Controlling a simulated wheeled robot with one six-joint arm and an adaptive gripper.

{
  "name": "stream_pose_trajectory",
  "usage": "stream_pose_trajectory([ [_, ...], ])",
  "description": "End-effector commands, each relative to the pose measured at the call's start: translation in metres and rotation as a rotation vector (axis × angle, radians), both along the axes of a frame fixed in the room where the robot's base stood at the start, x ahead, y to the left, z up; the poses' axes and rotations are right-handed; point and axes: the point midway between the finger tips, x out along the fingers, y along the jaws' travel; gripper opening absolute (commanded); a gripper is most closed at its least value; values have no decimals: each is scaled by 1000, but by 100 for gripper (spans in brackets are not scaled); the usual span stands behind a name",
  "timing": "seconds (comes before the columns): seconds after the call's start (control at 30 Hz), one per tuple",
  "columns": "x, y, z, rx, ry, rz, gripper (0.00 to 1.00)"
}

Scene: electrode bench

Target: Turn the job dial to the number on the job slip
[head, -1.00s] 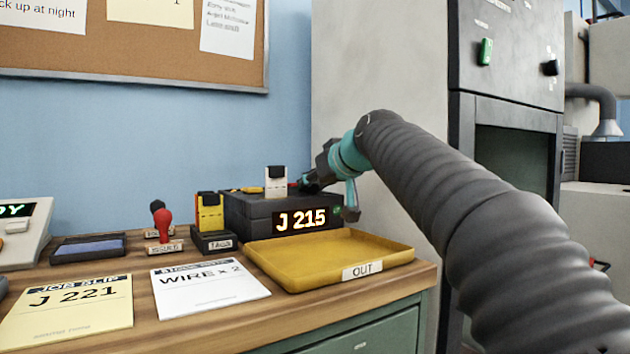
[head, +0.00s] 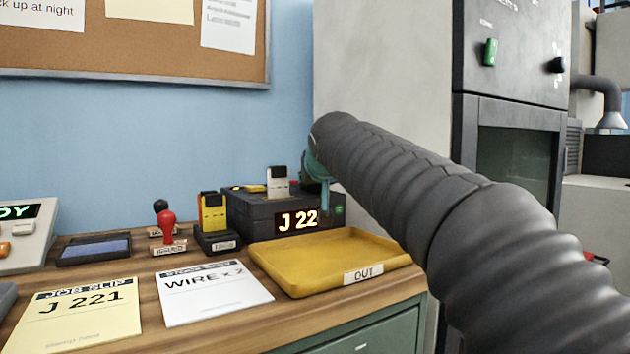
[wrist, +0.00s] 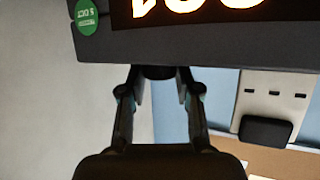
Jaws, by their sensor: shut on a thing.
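The dark job dial (wrist: 158,72) is a small knob on the side of the dark box (head: 258,211), seen upside down in the wrist view. My gripper (wrist: 160,82) has its fingers closed around the dial. In the wrist view only part of the display (wrist: 200,8) shows, upside down and cut off. The yellow job slip (head: 80,315) reads "J 221" on the bench.
A yellow OUT tray (head: 330,252) lies in front of the box. A "WIRE x 2" card (head: 213,293), a yellow stamp-like block (head: 212,215), a red-handled stamp (head: 167,228) and an ink pad (head: 93,248) stand to the left. A grey cabinet (head: 510,60) stands on the right.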

Motion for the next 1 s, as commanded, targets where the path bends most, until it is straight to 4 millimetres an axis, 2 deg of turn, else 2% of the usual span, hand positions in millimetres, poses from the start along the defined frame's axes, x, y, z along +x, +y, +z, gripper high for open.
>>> stream_pose_trajectory([
  [0.33,0,0,-1,0,2,-1,0],
  [0.37,0,0,-1,0,2,-1,40],
  [0.43,0,0,-1,0,2,-1,57],
  [0.77,-1,0,0,0,1,-1,57],
  [0.87,-7,-1,3,1,0,-1,57],
  [1.0,-26,-5,12,1,-2,0,57],
])
